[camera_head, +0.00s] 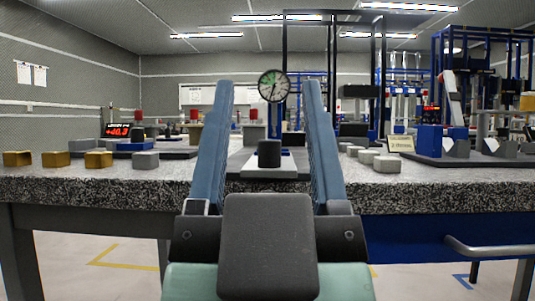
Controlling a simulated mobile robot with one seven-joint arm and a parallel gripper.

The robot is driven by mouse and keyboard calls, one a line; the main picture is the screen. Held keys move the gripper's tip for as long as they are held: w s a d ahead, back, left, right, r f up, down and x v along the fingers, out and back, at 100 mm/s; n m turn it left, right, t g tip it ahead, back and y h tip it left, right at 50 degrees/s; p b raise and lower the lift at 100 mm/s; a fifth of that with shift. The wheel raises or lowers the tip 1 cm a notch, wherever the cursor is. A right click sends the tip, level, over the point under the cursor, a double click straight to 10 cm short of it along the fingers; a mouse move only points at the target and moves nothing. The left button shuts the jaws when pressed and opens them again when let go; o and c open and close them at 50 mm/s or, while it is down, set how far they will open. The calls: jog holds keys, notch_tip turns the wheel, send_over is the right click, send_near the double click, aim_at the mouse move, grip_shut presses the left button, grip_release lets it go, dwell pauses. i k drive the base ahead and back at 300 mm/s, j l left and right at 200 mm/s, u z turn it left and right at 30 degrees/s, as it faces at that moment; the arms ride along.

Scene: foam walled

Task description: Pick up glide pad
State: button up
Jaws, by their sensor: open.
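I cannot tell for certain which thing is the glide pad. A dark cylinder (269,153) stands upright on a pale plate (262,172) on the speckled grey table, straight ahead. Small grey blocks (387,164) lie on the table to the right, and another grey block (145,160) lies to the left. My gripper (268,86) shows as two long blue fingers rising from the bottom middle, spread wide with nothing seen between them in their grip. The cylinder and plate show in the gap beyond. The fingers hide parts of the table on both sides.
Gold blocks (55,159) sit near the table's front left. A round dial gauge (273,86) stands behind the cylinder. A yellow sign (401,144), a blue block (430,139) and grey V-shaped blocks (456,148) are at right. A grey handle (490,248) juts below the table edge.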

aim_at(363, 156)
jog(key=l+u, duration=0.45)
jog(key=l, duration=0.3)
jog(key=l+u, duration=0.45)
jog(key=l, duration=0.3)
jog(key=k+j, duration=0.05)
